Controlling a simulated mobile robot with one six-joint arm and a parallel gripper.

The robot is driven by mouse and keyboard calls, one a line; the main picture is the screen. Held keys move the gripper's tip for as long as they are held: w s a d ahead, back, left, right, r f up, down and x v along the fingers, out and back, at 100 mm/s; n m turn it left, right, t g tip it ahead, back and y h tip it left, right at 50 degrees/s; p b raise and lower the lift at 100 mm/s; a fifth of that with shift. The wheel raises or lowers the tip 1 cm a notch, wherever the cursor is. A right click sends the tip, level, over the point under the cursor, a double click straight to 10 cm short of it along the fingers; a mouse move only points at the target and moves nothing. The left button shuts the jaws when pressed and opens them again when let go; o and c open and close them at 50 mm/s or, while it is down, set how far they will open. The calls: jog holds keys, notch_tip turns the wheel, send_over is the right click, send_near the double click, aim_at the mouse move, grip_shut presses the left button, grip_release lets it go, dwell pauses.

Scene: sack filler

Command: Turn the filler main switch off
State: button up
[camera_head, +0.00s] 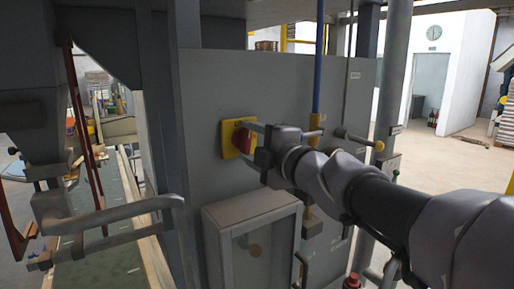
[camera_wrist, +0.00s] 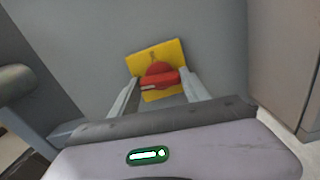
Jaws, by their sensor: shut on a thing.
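The main switch is a red rotary knob (camera_head: 241,139) on a yellow plate (camera_head: 228,140), mounted on the front of the grey cabinet. It also shows in the wrist view, with the red knob (camera_wrist: 160,76) on the tilted yellow plate (camera_wrist: 172,52). My gripper (camera_head: 247,136) reaches in from the right, with its fingers at the knob. In the wrist view my gripper (camera_wrist: 160,88) has one finger on each side of the red knob and is shut on it. The fingers partly hide the knob and plate.
A grey box with a window (camera_head: 253,240) sits below the switch. A blue pipe (camera_head: 319,70) and a yellow-tipped lever (camera_head: 362,141) are right of it. A bent grey handle bar (camera_head: 120,212) is at the left. Open floor lies at the far right.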

jog(key=shift+n, duration=0.5)
dwell(0.3)
jog(key=o, duration=1.4)
jog(key=p+v, duration=0.3)
jog(key=v, duration=1.4)
jog(key=shift+s+d+p, duration=0.15)
jog(key=shift+p, duration=0.15)
